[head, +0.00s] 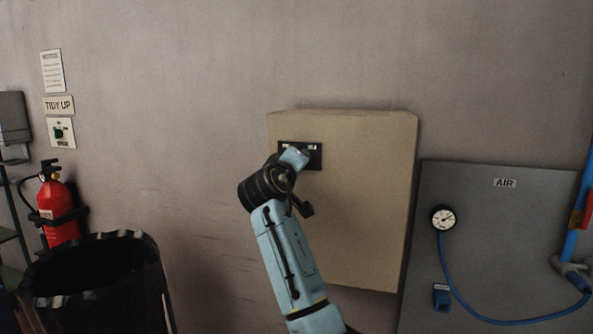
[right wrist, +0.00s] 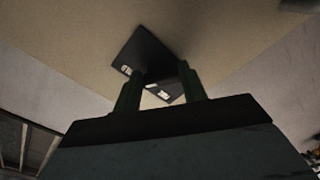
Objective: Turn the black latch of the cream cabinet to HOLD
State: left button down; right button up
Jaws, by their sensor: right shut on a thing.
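The cream cabinet (head: 365,200) hangs on the wall, with a black latch plate (head: 316,160) high on its front, toward the left. My right arm reaches up to this plate and covers much of it. In the right wrist view, the two dark fingers of my right gripper (right wrist: 160,76) reach to the black plate (right wrist: 147,50), apart from each other and shut on the black latch between them. Small white labels show on the plate, but I cannot read them. The latch is dark against dark, so I cannot tell which way it points. My left gripper is out of view.
A grey panel (head: 480,245) with a gauge (head: 443,218) and blue hose is right of the cabinet. A black bin (head: 95,285) and a red extinguisher (head: 58,210) are at left.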

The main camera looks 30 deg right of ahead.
jog(key=shift+f+m+b, duration=0.1)
jog(key=shift+m+b, duration=0.35)
jog(key=shift+m, duration=0.75)
jog(key=o, duration=1)
jog(key=shift+a, duration=0.1)
jog(key=b+v, duration=0.1)
jog(key=v, duration=1.2)
jog(key=shift+s+a+b, duration=0.1)
jog(key=shift+a+b, duration=0.05)
jog(key=shift+b, duration=0.15)
